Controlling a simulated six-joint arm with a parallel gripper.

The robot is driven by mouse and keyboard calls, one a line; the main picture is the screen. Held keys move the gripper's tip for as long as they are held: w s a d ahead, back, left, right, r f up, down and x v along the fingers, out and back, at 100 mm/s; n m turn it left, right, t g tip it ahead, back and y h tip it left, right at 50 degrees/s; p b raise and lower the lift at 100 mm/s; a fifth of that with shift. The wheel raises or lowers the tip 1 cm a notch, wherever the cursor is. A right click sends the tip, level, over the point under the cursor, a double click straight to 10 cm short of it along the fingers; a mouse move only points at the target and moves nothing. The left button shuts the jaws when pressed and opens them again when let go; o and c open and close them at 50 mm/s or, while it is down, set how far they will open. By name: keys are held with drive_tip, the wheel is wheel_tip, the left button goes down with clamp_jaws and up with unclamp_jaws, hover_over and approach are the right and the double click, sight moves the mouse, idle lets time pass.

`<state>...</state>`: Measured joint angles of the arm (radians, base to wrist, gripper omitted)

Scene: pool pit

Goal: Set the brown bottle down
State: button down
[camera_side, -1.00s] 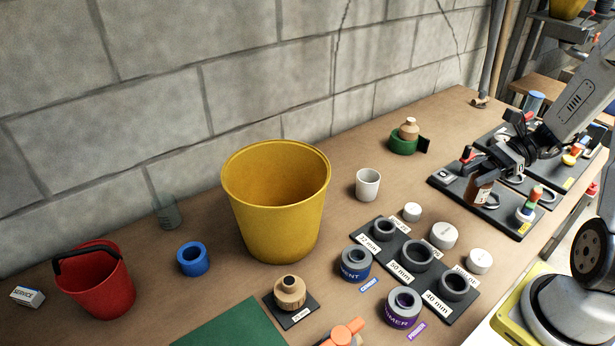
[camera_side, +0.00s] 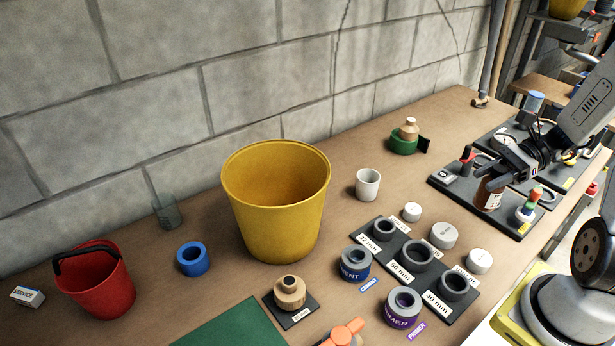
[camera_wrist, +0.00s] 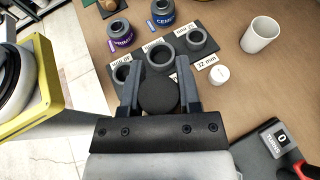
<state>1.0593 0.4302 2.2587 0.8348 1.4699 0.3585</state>
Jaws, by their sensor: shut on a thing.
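The brown bottle (camera_side: 488,196) with a pale label stands about upright at the dark board (camera_side: 461,194) on the right of the bench in the side view. I cannot tell whether its base touches the board. My gripper (camera_side: 494,177) is at the top of the bottle and shut on it. In the wrist view, the bottle's dark round top (camera_wrist: 158,96) sits between the two fingers of my gripper (camera_wrist: 158,82). The gripper hides part of the bottle's upper end in the side view.
A striped coloured stack (camera_side: 530,205) stands close right of the bottle, and a red-handled item (camera_side: 467,155) is behind it. A white cup (camera_side: 368,184), a ring rack (camera_side: 400,270) and a yellow bucket (camera_side: 275,205) are to the left. Bare bench lies between cup and board.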

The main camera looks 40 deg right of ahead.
drive_tip(key=shift+w, duration=0.1)
drive_tip(key=w+m+t+h, duration=0.7)
drive_tip(key=w+m+h, duration=0.1)
drive_tip(key=w, duration=1.2)
drive_tip(key=shift+d+r+m, duration=0.15)
drive_tip(key=shift+d+m, duration=0.15)
drive_tip(key=shift+m, duration=0.5)
drive_tip(key=shift+w, duration=0.2)
drive_tip(key=w+d+f, duration=0.3)
drive_tip(key=w+f, duration=0.6)
drive_tip(key=w, duration=0.3)
drive_tip(key=shift+w+d+f, duration=0.15)
drive_tip(key=shift+w+d, duration=0.1)
drive_tip(key=shift+w, duration=0.15)
